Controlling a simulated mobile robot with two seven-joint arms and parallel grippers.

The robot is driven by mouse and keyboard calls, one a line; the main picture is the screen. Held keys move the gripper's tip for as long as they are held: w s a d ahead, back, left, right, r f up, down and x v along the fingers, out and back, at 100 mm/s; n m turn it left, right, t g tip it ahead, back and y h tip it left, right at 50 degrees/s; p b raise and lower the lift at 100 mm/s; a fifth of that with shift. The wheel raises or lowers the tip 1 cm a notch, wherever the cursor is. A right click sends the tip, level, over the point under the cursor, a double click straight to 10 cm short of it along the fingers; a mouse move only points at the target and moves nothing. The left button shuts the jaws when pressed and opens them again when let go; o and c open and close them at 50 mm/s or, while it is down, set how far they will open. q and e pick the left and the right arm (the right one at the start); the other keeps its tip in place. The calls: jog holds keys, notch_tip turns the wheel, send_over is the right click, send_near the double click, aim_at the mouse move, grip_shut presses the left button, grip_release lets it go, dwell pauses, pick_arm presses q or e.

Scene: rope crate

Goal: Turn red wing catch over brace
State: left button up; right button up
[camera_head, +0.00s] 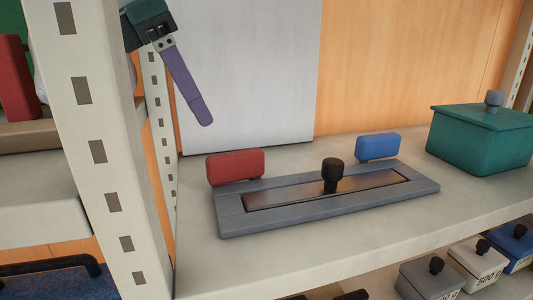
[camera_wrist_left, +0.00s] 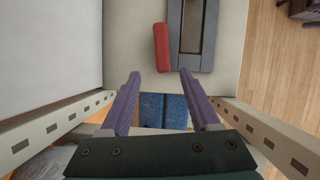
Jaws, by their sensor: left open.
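The red wing catch (camera_head: 235,166) is a rounded red block at the left end of a grey frame (camera_head: 300,213) on the shelf. It also shows in the left wrist view (camera_wrist_left: 161,47), lying beside the frame (camera_wrist_left: 207,62) and ahead of the gap between my fingers. A dark metal strip with a black knob (camera_head: 332,176) lies in the frame; I cannot tell if it is the brace. My left gripper (camera_head: 204,117) hangs above and left of the red catch, apart from it. Its purple fingers (camera_wrist_left: 160,76) are spread and empty. My right gripper is not in view.
A blue block (camera_head: 378,147) stands behind the frame's right part. A green lidded box (camera_head: 480,138) sits at the right. A pale upright post (camera_head: 103,150) stands left of the shelf, close to my left arm. A grey panel (camera_head: 250,75) is behind.

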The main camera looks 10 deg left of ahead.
aim_at(221, 156)
pick_arm(q)
jog(key=f+b, duration=0.1)
jog(key=f, duration=0.1)
jog(key=f+b, duration=0.1)
jog(key=f, duration=0.1)
jog(key=shift+s+d, duration=0.15)
jog(key=shift+d, duration=0.25)
jog(key=b+x, duration=0.1)
jog(key=x, duration=0.1)
jog(key=b+x, duration=0.1)
jog(key=x, duration=0.1)
jog(key=shift+w+d+r, duration=0.1)
jog(key=shift+w+d, duration=0.1)
jog(key=shift+w, duration=0.05)
jog(key=shift+d+f+b, duration=0.15)
jog(key=shift+f+b, duration=0.15)
jog(key=shift+f, duration=0.1)
jog(key=shift+w, duration=0.1)
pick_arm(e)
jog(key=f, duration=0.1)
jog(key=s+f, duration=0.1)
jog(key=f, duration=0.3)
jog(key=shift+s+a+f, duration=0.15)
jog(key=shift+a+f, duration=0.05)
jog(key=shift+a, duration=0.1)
pick_arm(q)
jog(key=shift+c, duration=0.5)
grip_shut()
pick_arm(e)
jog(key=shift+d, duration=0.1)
